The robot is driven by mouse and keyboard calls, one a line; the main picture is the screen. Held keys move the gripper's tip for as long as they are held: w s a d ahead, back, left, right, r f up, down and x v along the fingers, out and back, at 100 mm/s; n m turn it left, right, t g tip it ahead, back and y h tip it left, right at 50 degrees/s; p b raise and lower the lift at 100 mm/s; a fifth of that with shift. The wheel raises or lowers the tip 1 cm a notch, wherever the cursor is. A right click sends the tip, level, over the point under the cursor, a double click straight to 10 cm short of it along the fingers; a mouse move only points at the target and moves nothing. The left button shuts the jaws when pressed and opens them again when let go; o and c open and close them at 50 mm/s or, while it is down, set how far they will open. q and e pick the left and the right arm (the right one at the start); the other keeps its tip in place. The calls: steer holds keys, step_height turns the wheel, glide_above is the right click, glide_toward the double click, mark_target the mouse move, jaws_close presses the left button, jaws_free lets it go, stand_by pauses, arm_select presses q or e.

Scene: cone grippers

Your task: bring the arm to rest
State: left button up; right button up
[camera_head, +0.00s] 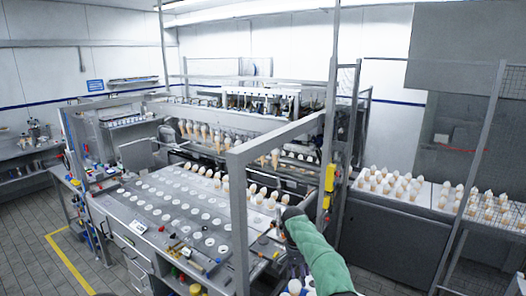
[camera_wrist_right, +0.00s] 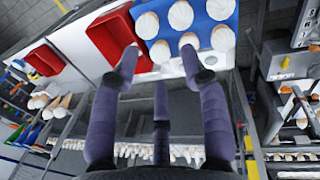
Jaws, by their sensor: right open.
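My right arm comes in from the bottom right of the head view in a green sleeve. My right gripper (camera_head: 296,262) hangs below its dark wrist, partly hidden by the sleeve. In the right wrist view, the purple fingers of the right gripper (camera_wrist_right: 160,62) are spread apart with nothing between them. Beyond the fingertips is a blue tray (camera_wrist_right: 212,57) holding several white-topped cones (camera_wrist_right: 181,14). I cannot tell whether any fingertip touches the tray. My left gripper is not in view.
A large machine with a perforated plate (camera_head: 160,212) and rows of cones fills the middle. A grey post (camera_head: 240,225) stands left of my right arm. More cones (camera_head: 395,185) stand on a counter at right. Red bins (camera_wrist_right: 108,38) lie beside the blue tray.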

steer(key=s+a+f+n+y+b, duration=0.1)
steer(key=s+f+b, duration=0.3)
steer(key=f, duration=0.9)
steer(key=s+a+f+n+y+b, duration=0.15)
steer(key=s+f+b, duration=0.3)
steer(key=f, duration=0.75)
steer(key=s+a+f+n+y+b, duration=0.15)
steer(key=s+f+b, duration=0.3)
steer(key=f, duration=0.85)
arm_select(q)
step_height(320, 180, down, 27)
steer(key=b, duration=1.3)
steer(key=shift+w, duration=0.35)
arm_select(e)
steer(key=s+f, duration=0.5)
steer(key=s, duration=0.4)
steer(key=s+f+m+y, duration=0.1)
steer(key=s+f, duration=0.5)
steer(key=s, duration=0.4)
steer(key=s+f+t, duration=0.1)
steer(key=s+f, duration=0.4)
steer(key=s, duration=0.4)
steer(key=shift+s+d+f+m+y, duration=0.2)
steer(key=shift+f+m+y, duration=0.2)
